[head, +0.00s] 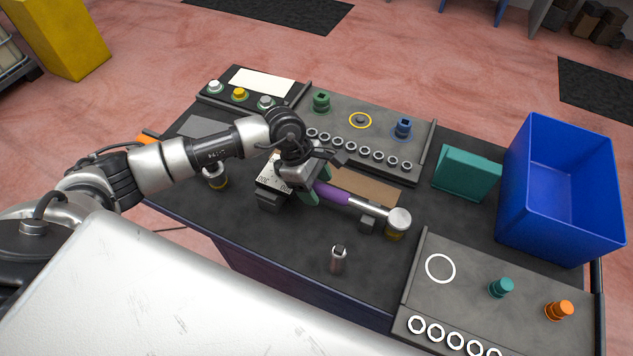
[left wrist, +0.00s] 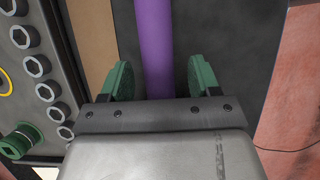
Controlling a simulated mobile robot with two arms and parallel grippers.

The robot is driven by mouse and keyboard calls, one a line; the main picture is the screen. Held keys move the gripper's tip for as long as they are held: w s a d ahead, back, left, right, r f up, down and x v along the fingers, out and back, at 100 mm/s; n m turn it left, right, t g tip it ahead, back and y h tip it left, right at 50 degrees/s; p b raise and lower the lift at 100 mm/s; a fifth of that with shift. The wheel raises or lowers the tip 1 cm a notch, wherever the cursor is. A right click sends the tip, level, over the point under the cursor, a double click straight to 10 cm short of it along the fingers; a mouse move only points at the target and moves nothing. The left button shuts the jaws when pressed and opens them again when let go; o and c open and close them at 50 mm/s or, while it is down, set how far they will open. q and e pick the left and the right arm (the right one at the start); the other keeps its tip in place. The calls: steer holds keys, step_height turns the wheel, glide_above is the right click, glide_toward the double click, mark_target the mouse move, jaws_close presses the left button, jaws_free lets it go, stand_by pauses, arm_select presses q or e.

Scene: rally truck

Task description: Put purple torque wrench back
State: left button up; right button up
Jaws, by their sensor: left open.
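The purple torque wrench (head: 332,193) lies across the middle of the dark bench in the head view. Its silver shaft runs right to a round pale head (head: 399,219). My left gripper (head: 309,190) is at its purple handle, with green fingers open. In the left wrist view the purple handle (left wrist: 155,45) runs lengthwise between the two open fingers (left wrist: 160,82), with a gap on the right side. The handle's near end is hidden by the gripper. My right gripper is not in view.
A small dark block (head: 373,218) stands by the shaft, and a brown strip (head: 365,186) lies behind it. A socket rack (head: 421,165) is at the back. A blue bin (head: 513,210) stands right, beside a teal block (head: 466,173). A small metal cylinder (head: 338,260) stands in front.

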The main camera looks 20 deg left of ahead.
arm_select(q)
steer(key=b+v, duration=0.2)
steer(key=v, duration=0.8)
steer(key=shift+b, duration=0.35)
steer(key=shift+a+r, duration=0.15)
steer(key=shift+r, duration=0.3)
steer(key=shift+f, duration=0.1)
